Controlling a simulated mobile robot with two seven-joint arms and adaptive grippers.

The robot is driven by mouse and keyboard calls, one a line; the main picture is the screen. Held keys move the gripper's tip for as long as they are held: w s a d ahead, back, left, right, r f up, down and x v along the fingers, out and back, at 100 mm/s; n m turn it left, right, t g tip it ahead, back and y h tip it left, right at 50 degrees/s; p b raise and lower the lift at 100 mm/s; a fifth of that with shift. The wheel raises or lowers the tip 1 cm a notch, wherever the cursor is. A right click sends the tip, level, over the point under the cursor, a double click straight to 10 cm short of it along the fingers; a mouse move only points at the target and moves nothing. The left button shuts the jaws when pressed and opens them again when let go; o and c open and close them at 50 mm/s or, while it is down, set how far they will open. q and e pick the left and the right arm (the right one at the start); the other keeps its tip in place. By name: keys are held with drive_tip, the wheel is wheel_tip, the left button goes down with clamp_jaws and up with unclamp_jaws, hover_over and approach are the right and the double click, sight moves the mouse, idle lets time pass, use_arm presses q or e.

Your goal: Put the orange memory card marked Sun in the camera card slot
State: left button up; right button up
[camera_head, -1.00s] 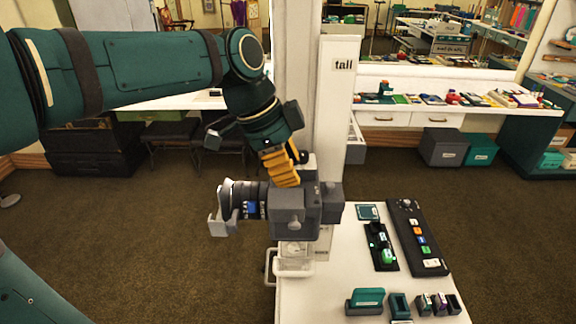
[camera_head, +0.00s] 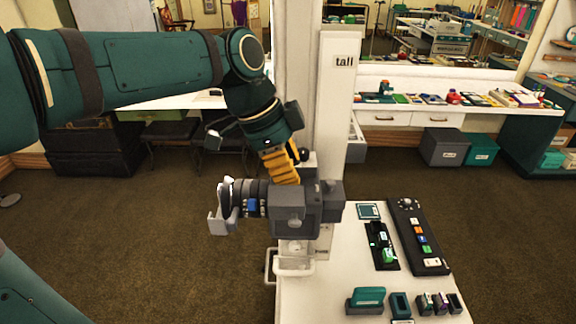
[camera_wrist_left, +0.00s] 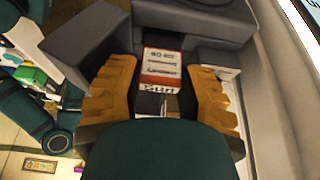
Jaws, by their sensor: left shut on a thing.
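The orange memory card (camera_wrist_left: 160,68), with a white label reading Sun, stands between the yellow fingers in the left wrist view. My left gripper (camera_head: 284,178) is shut on it, just above the grey camera (camera_head: 308,212). The camera sits on a white stand with its lens to the left. In the left wrist view the camera's dark body (camera_wrist_left: 88,48) lies beyond the card. The slot is hidden, and I cannot tell whether the card's far end is in it. In the head view the fingers and camera hide the card. My right gripper is out of view.
On the white table (camera_head: 345,272) a long black rack (camera_head: 408,222) holds several small coloured cards. A shorter black tray (camera_head: 383,257) stands beside it. A teal block (camera_head: 367,297) and several small holders line the front. A white post marked tall (camera_head: 341,110) rises behind the camera.

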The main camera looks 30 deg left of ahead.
use_arm(q)
drive_tip(key=shift+f+b, duration=0.55)
drive_tip(key=shift+f, duration=0.2)
drive_tip(key=shift+f, duration=0.2)
drive_tip(key=o, duration=1)
drive_tip(key=shift+c, duration=0.2)
drive_tip(key=shift+o, duration=0.6)
drive_tip(key=shift+s+r, duration=0.1)
